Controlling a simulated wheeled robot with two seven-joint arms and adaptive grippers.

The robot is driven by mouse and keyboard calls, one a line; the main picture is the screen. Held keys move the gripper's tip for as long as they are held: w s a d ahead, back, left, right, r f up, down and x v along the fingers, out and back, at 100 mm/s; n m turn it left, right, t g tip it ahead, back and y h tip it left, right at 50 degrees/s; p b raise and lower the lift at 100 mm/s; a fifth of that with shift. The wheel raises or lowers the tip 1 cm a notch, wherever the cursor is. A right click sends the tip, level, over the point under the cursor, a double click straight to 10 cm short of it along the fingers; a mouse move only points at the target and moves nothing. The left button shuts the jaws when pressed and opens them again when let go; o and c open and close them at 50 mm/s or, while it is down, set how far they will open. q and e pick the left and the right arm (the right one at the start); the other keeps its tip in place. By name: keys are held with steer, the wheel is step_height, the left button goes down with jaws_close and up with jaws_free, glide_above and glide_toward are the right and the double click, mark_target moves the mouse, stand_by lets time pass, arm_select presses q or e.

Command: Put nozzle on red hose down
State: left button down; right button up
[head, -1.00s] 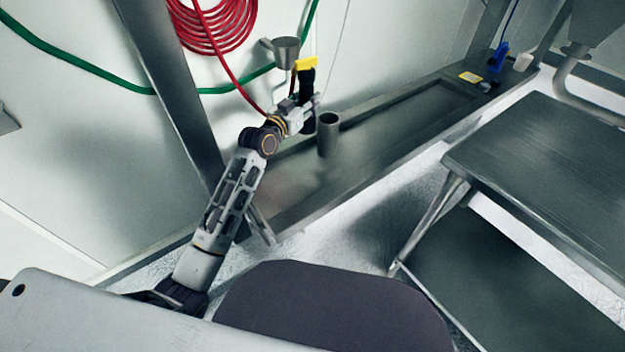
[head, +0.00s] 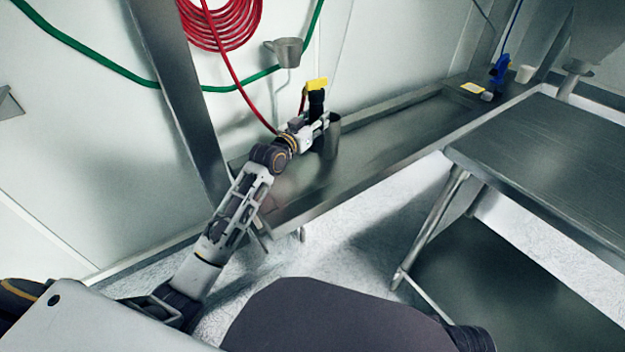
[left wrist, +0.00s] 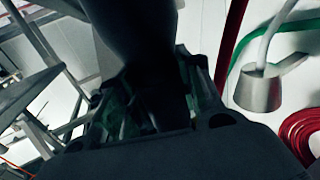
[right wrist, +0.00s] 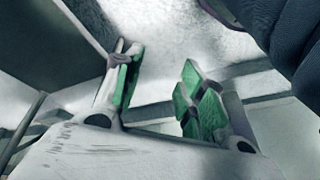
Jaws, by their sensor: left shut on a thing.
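The black nozzle (head: 316,103) with a yellow top stands roughly upright in the head view, above the steel trough at the wall. My left gripper (head: 315,127) is shut on it. The nozzle also fills the upper middle of the left wrist view (left wrist: 155,60) as a dark shape between the fingers. The red hose (head: 243,85) hangs from its wall coil and runs down behind my left gripper. Its join to the nozzle is hard to make out. My right gripper (right wrist: 160,85) is open and empty in the right wrist view, and out of the head view.
A metal cylinder (head: 334,135) stands in the steel trough (head: 400,130), partly hidden behind my left gripper. A metal cup (head: 287,52) is mounted on the wall above. A blue nozzle (head: 500,70) is at the trough's far end. A steel table (head: 540,150) stands at right.

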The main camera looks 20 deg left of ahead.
mark_target(312, 149)
arm_select(q)
steer(key=shift+s+d+f+b, duration=0.1)
steer(key=shift+d+f+b, duration=0.1)
steer(key=shift+f+b, duration=0.1)
arm_select(e)
steer(key=shift+s+d+r, duration=0.35)
steer(key=shift+s+r, duration=0.15)
steer(key=shift+r, duration=0.05)
arm_select(q)
steer(key=shift+f+b, duration=1.2)
steer(key=shift+f, duration=1.95)
arm_select(e)
steer(key=shift+t+y, duration=0.4)
steer(key=shift+y, duration=0.1)
steer(key=x, duration=0.2)
steer(key=s+x, duration=0.1)
steer(key=x, duration=0.2)
steer(key=shift+a+f, duration=0.25)
steer(key=shift+f, duration=0.1)
arm_select(q)
steer(key=shift+f, duration=0.1)
steer(key=shift+f+b, duration=0.3)
steer(key=shift+f, duration=0.8)
steer(key=shift+f+b, duration=0.45)
steer(key=shift+f, duration=0.25)
arm_select(e)
steer(key=f, duration=0.3)
steer(key=shift+w+a+f+t, duration=0.15)
steer(key=shift+a+t, duration=0.15)
steer(key=shift+a, duration=0.1)
